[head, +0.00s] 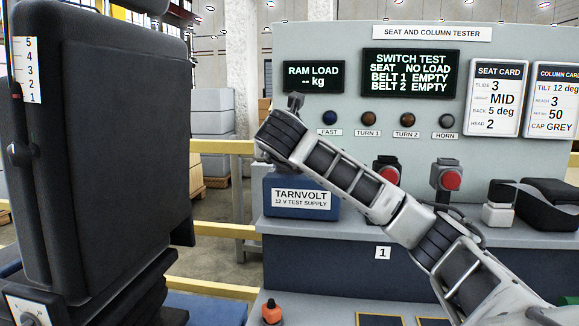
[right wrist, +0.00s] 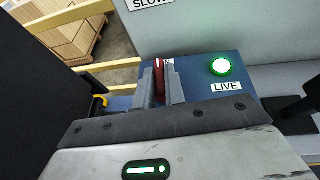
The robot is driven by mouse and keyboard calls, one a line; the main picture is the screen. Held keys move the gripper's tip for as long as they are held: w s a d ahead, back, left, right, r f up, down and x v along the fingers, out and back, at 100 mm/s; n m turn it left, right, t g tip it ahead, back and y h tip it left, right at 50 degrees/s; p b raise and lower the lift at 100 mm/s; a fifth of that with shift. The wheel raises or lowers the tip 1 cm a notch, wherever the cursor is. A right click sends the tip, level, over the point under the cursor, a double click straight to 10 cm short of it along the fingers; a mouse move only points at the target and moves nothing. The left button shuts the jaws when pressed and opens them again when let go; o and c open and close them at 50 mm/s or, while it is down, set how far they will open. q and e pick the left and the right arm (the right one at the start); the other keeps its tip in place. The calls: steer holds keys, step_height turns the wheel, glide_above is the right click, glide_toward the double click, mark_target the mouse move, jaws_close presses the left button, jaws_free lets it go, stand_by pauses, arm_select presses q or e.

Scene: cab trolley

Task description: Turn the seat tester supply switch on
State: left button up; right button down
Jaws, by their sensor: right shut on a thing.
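The blue supply box (head: 345,205), labelled TARNVOLT 12 V TEST SUPPLY, sits on the tester bench. In the right wrist view its blue top (right wrist: 205,92) carries a red switch lever (right wrist: 159,72) and a round green lamp (right wrist: 221,67) marked LIVE, which glows. My right gripper (right wrist: 160,84) is shut on the red lever, one grey finger on each side. The lever stands roughly upright in that view; its base is hidden by the fingers. In the head view my right arm crosses the bench, and its fingers and the switch cannot be made out. My left gripper is out of view.
A black seat (head: 115,140) fills the left. The tester panel (head: 290,45) has lit screens (head: 411,73) behind my arm. Red buttons (head: 451,180) on grey stands and a black item (head: 550,203) stand right of the box. A yellow rail (head: 222,147) runs behind.

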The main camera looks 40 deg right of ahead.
arm_select(q)
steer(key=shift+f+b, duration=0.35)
steer(key=shift+b, duration=0.1)
arm_select(e)
steer(key=shift+w+a+f+m+g+h, duration=0.1)
steer(key=shift+m+g+h, duration=0.3)
steer(key=shift+m+g, duration=0.2)
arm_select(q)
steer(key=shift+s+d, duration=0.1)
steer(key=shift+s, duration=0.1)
arm_select(e)
steer(key=c, duration=1.5)
jaws_free()
steer(key=shift+o, duration=0.2)
steer(key=shift+a, duration=0.15)
steer(key=v, duration=0.4)
steer(key=shift+a+b, duration=0.1)
steer(key=shift+b, duration=0.2)
arm_select(q)
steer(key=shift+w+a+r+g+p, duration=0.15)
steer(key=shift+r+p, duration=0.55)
steer(key=shift+p, duration=1.1)
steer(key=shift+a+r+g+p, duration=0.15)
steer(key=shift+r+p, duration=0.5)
steer(key=shift+p, duration=1.1)
arm_select(e)
steer(key=v, duration=1.1)
steer(key=shift+a, duration=0.2)
